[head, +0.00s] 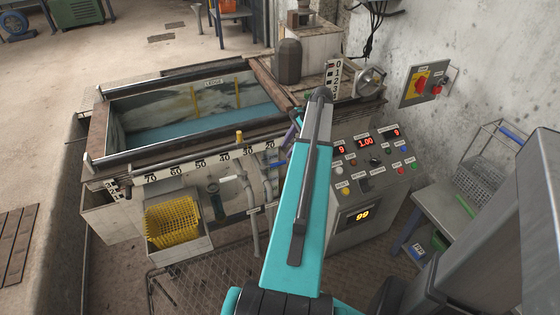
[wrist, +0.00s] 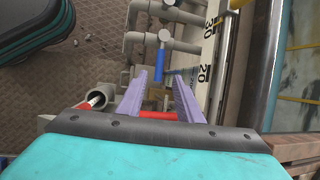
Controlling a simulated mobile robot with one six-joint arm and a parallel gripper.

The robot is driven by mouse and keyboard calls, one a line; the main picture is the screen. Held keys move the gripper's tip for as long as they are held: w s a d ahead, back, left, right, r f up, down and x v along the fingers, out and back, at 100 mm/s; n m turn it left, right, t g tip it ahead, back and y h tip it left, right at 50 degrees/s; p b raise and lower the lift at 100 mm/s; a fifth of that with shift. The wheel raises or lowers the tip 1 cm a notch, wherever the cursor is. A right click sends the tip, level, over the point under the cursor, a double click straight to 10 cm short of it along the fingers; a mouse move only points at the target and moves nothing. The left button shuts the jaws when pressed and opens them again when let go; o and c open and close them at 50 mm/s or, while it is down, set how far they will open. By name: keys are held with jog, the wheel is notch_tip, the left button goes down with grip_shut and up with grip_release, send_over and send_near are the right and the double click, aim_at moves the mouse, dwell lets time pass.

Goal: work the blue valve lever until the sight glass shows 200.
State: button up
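The blue valve lever (wrist: 162,62) sits on a grey pipe valve in the wrist view, its free end toward my gripper. In the head view a small blue part (head: 277,164), likely this lever, shows by the pipes below the trough. My gripper (wrist: 160,76) has two purple fingers spread apart, with the lever's end lined up between their tips. I cannot tell whether the lever is inside the grip. In the head view my arm mostly hides the gripper (head: 292,136). A dark greenish tube (head: 217,203), perhaps the sight glass, stands on the front; its reading is illegible.
A red handle (wrist: 155,115) shows beyond the fingers in the wrist view. Grey pipes (wrist: 135,45) and a numbered scale (wrist: 208,48) crowd the area. A yellow basket (head: 172,221) is left of the pipes; a control panel (head: 372,160) with lit displays is right of my arm.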

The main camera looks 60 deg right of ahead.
aim_at(279, 163)
jog(key=shift+x, duration=3.95)
jog(key=shift+c, duration=0.4)
jog(key=shift+r, duration=0.1)
grip_shut()
jog(key=shift+a, duration=0.15)
